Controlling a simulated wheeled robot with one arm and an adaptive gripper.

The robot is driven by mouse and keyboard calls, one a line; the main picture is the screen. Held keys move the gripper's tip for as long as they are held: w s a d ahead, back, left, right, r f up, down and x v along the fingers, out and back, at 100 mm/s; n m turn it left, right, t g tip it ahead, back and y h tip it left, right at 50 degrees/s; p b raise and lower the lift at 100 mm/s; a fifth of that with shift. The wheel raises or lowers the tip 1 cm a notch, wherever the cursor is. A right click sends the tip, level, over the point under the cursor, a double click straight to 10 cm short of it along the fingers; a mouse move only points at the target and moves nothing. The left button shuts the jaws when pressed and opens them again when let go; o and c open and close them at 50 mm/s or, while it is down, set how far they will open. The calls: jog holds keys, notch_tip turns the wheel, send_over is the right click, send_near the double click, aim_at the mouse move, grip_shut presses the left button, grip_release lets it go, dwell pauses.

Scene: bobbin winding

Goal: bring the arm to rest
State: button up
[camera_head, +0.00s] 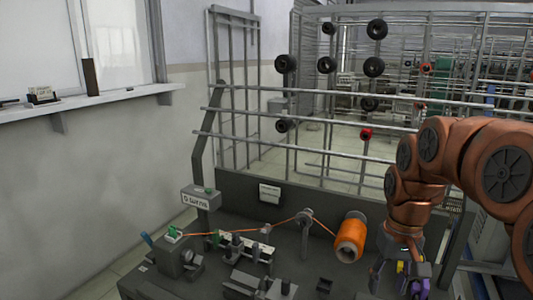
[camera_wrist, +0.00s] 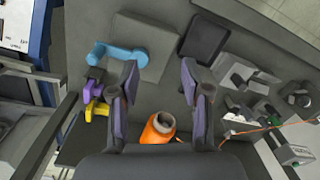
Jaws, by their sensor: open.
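My arm reaches in from the right in the head view, bent downward. My gripper (camera_head: 398,276) hangs at the right side of the grey workbench, to the right of the orange thread spool (camera_head: 348,240). In the wrist view my gripper (camera_wrist: 159,82) has its two dark purple-grey fingers spread wide, with only bare grey bench surface between the tips. The orange spool (camera_wrist: 160,130) shows there below the fingertips, near the lower edge between the finger bases. I see no contact with it. An orange thread runs left from the spool to the winding device (camera_head: 175,236).
A metal rack (camera_head: 300,150) with black and red bobbins stands behind the bench. A blue-cyan part (camera_wrist: 122,52), a purple piece (camera_wrist: 95,76) and a yellow piece (camera_wrist: 98,110) lie left of the fingers in the wrist view. A dark square pad (camera_wrist: 203,40) is nearby.

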jog(key=s+a+f+p, duration=0.1)
jog(key=s+a+f, duration=0.1)
jog(key=s, duration=0.9)
jog(key=s+a+f+g+p, duration=0.1)
jog(key=s+a+f, duration=0.2)
jog(key=s, duration=0.9)
jog(key=shift+a+f+n, duration=0.35)
jog(key=shift+a+n, duration=0.05)
jog(key=shift+a, duration=0.25)
jog(key=shift+d, duration=0.1)
